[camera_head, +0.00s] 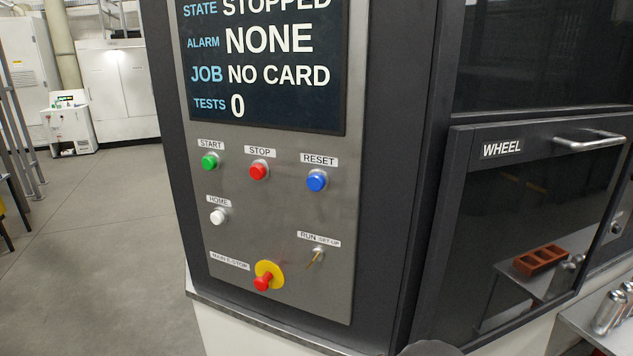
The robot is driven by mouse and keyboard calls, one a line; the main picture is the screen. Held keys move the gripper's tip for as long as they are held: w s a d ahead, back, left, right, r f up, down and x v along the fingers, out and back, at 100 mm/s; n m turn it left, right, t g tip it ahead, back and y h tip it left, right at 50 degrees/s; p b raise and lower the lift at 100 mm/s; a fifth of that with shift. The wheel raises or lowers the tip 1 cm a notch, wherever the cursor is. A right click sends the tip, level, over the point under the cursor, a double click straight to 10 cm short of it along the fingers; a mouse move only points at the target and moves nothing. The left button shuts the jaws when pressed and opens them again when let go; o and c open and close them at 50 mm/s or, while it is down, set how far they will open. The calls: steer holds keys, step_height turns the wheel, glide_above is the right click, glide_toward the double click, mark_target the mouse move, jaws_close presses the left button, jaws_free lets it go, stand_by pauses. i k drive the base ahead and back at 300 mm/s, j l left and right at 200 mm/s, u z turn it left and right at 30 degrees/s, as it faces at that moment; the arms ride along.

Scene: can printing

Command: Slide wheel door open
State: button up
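The wheel door (500,215) is a dark glass panel in a dark frame at the right of the head view, with a white "WHEEL" label at its upper left. It appears shut, with its left edge near the machine's corner post. A horizontal silver bar handle (590,141) is fixed near its top, close to the picture's right edge. My gripper is not in view. A small dark rounded shape at the bottom edge cannot be identified.
The control panel (335,245) left of the door has several buttons, a red emergency knob (263,283) and a screen (262,60) reading STOPPED. Silver cans (608,312) stand or lie on a metal ledge at lower right. Open floor (105,240) lies left.

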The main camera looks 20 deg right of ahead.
mark_target(525, 210)
steer(key=z, duration=1.8)
